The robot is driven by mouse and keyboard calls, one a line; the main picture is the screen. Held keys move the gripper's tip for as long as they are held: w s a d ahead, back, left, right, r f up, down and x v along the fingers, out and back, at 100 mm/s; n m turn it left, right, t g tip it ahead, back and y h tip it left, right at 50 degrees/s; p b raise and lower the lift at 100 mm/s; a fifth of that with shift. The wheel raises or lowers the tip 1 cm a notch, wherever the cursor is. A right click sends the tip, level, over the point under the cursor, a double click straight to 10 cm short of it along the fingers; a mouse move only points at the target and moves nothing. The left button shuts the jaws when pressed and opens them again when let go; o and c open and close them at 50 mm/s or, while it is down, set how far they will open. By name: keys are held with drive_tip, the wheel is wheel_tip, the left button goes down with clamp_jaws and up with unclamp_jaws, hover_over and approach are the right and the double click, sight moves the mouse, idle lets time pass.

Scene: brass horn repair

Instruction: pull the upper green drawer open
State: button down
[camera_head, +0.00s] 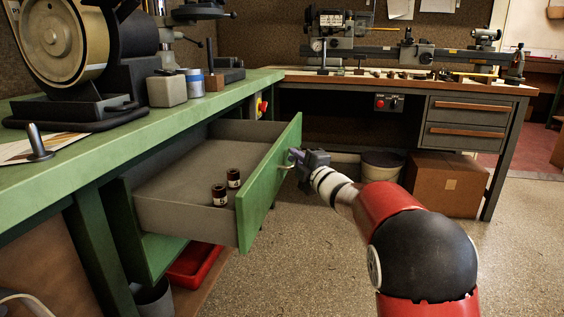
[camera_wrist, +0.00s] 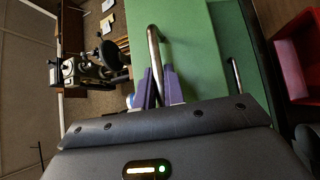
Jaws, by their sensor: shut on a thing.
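The upper green drawer (camera_head: 268,185) stands pulled well out from the green workbench on the left, and its grey inside shows. My gripper (camera_head: 293,158) is at the outer face of the drawer front, shut on the metal bar handle. In the wrist view the purple fingertips (camera_wrist: 160,88) close around the handle (camera_wrist: 154,50), with the green drawer front (camera_wrist: 185,50) behind it. A second handle (camera_wrist: 236,80) shows on the lower green front.
A red tray (camera_head: 198,264) lies low beneath the drawer. A grinding machine (camera_head: 75,50) stands on the green bench. A cardboard box (camera_head: 447,183) and a bucket (camera_head: 381,165) stand under the back bench. The floor in front of the drawer is clear apart from my arm.

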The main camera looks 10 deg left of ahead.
drive_tip(key=shift+d+f, duration=0.1)
drive_tip(key=shift+d, duration=0.3)
drive_tip(key=c, duration=1.5)
unclamp_jaws()
drive_tip(key=shift+b+v, duration=0.4)
drive_tip(key=shift+v, duration=3.5)
